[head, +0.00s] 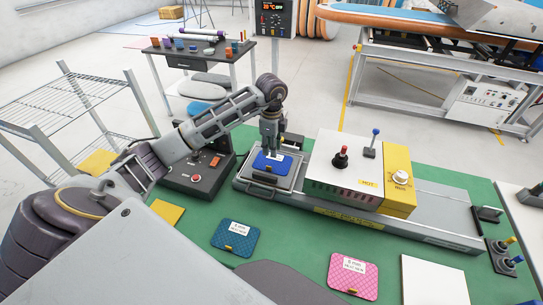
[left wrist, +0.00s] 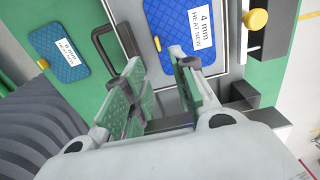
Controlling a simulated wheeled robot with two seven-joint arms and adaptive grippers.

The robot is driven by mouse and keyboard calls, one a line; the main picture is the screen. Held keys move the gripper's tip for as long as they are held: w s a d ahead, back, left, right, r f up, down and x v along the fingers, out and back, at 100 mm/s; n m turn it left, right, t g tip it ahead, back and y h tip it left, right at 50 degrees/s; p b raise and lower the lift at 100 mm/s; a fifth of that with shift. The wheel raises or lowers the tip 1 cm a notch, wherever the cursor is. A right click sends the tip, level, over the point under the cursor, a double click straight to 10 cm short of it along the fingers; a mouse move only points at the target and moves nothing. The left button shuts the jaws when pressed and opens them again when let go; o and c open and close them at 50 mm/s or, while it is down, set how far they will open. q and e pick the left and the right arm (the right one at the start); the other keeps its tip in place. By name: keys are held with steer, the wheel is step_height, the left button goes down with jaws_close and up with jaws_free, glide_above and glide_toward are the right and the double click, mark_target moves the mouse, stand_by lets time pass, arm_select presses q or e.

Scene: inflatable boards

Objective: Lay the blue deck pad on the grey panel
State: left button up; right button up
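The blue deck pad (head: 268,167) lies on the grey panel (head: 292,178) beside the white and yellow press. In the left wrist view the blue pad (left wrist: 185,28) has a label that appears to read 4 mm, and a small yellow knob. The grey panel (left wrist: 168,103) shows beyond the pad's near edge. My left gripper (head: 272,152) is over the pad in the head view. In the left wrist view its two fingers (left wrist: 160,85) are apart with nothing seen between them. I cannot tell whether a fingertip touches the pad. My right gripper is not in view.
A darker blue pad (head: 236,238) and a pink pad (head: 353,275) lie on the green table (head: 300,240). The white and yellow press (head: 345,170) stands right of the panel. A black control box (head: 198,175) stands to its left. The panel has a black handle (left wrist: 112,45).

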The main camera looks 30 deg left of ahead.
arm_select(q)
steer(key=shift+r, duration=0.85)
